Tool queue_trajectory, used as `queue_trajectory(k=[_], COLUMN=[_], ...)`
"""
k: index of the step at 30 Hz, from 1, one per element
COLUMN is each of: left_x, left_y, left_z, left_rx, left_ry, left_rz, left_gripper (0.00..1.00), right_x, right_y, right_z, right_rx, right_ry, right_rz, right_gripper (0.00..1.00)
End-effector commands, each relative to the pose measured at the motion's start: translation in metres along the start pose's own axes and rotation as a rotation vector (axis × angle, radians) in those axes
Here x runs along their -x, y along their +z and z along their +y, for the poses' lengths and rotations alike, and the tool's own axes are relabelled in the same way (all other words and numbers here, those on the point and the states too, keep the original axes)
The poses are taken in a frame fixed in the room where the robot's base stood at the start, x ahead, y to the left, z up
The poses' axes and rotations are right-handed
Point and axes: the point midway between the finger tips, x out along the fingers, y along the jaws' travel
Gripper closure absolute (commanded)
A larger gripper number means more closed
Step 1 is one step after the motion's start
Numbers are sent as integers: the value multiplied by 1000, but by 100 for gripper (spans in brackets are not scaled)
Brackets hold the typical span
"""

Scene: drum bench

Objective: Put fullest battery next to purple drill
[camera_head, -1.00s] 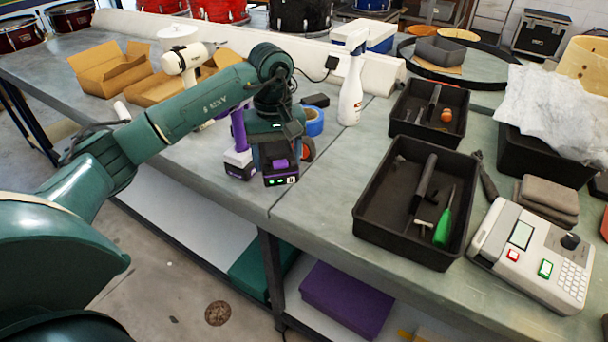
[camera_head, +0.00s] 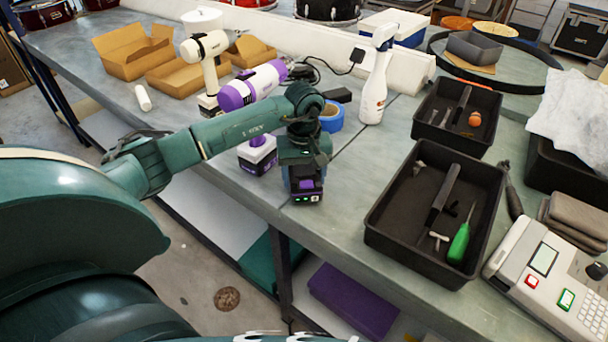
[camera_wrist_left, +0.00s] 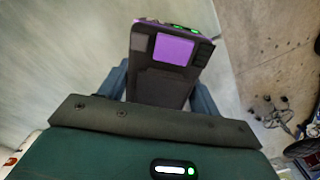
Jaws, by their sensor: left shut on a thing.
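The purple drill (camera_head: 250,85) is purple and white and stands on the bench behind my left forearm, which hides its handle. Its white and purple base (camera_head: 257,155) shows in front of the forearm. My left gripper (camera_head: 304,178) is shut on a dark battery (camera_head: 307,197) with a purple latch and green lights on its end. The battery is to the right of the drill base and nearer the bench's front edge, with a gap between them. The battery also shows between the fingers in the left wrist view (camera_wrist_left: 162,85). Whether it touches the bench is unclear. My right gripper is not in view.
Blue tape (camera_head: 331,117) and a spray bottle (camera_head: 374,80) stand behind the gripper. A black tray (camera_head: 385,235) with tools lies to the right. A cream drill (camera_head: 203,50) and cardboard boxes (camera_head: 132,50) are at the left. The bench's front edge is close to the battery.

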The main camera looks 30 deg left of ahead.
Motion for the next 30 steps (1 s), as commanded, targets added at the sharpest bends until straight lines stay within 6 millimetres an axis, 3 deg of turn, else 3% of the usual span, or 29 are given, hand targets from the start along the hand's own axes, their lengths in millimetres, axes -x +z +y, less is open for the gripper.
queue_trajectory(k=[12, 13, 20, 30], left_x=[-10, -9, -9, -3], left_y=[-1, 0, 0, 0], left_z=[0, 0, 0, 0], left_rx=[0, 0, 0, 0], left_ry=[3, 1, 1, 1], left_rz=[3, 1, 1, 1], left_gripper=[73, 34, 15, 15], right_x=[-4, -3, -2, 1], right_y=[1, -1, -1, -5], right_z=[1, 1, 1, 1], right_rx=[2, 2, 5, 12], right_ry=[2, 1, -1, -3], right_rz=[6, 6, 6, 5], right_gripper=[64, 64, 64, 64])
